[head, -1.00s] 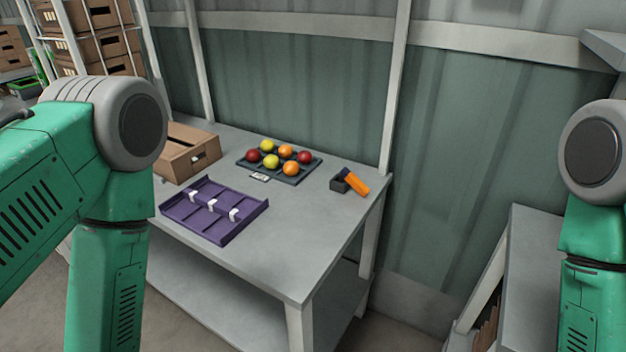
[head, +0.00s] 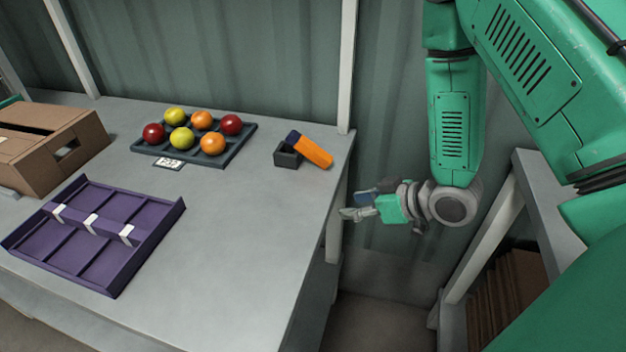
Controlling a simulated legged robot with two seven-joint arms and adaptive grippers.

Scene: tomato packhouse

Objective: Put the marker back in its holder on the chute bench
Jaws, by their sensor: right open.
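The marker (head: 312,150) is orange with a dark blue end. It lies tilted at the right back corner of the bench, its dark end at the top of a small dark grey open box, the holder (head: 286,158). Its orange end slopes down to the right, beyond the box. I cannot tell whether it rests on the rim or on the bench. My right gripper (head: 353,204) is open and empty, to the right of the bench's edge, nearer to me than the marker and apart from it. My left gripper is out of view.
The chute bench (head: 225,225) is clear in front of the holder. A dark tray (head: 247,143) of several tomatoes stands left of it. A purple divided tray (head: 150,250) and a cardboard box (head: 85,150) are farther left. A white post (head: 347,70) rises behind the holder.

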